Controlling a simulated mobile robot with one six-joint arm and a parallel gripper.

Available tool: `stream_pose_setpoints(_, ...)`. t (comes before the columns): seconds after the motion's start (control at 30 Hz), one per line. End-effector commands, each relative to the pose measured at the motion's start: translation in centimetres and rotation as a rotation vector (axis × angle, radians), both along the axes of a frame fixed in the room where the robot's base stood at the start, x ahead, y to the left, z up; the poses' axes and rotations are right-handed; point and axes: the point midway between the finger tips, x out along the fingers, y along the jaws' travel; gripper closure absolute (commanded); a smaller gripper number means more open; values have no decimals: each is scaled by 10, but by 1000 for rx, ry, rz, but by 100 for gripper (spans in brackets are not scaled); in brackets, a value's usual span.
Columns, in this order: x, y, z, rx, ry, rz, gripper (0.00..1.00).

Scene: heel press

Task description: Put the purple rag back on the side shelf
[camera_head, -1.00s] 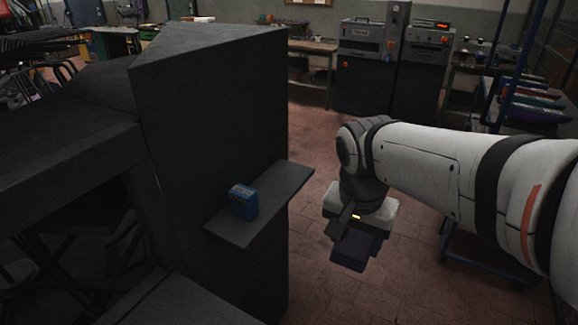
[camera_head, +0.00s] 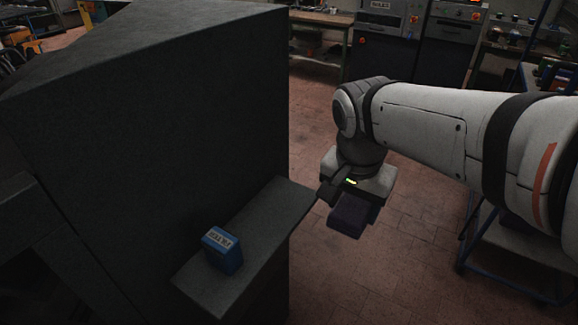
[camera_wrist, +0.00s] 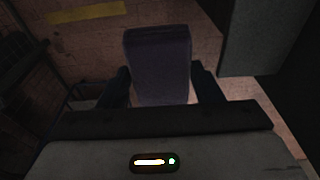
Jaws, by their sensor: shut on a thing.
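The purple rag (camera_head: 350,215) is a dark, folded block hanging under my gripper (camera_head: 345,195) in the head view. In the wrist view the rag (camera_wrist: 158,65) sits between the two dark fingers of my gripper (camera_wrist: 160,88), which are shut on it. The side shelf (camera_head: 262,232) is a dark grey ledge on the side of the big dark machine, left of my gripper. The rag is held to the right of the shelf, apart from it in the head view. A blue box (camera_head: 222,250) stands on the near part of the shelf.
The tall dark machine body (camera_head: 150,120) rises behind and left of the shelf. The far part of the shelf top is bare. A blue-framed cart (camera_head: 510,255) stands at the right. Open tiled floor (camera_head: 310,120) lies behind my gripper.

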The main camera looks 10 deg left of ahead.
Motion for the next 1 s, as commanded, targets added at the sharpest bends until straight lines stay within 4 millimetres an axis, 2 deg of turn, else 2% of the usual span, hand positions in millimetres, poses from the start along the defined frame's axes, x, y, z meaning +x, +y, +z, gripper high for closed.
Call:
stream_pose_setpoints(0.03, 6, 15, 2, -2, 4, 8, 62)
stream_pose_setpoints(0.3, 33, 83, 2, -2, 4, 7, 62)
stream_pose_setpoints(0.6, 60, 147, 2, -1, 1, 3, 62)
stream_pose_setpoints(0.7, 65, 158, -4, -3, 2, 2, 62)
stream_pose_setpoints(0.8, 64, 156, -20, -2, 3, 0, 62)
stream_pose_setpoints(1.0, 64, 156, -36, 0, 1, -1, 62)
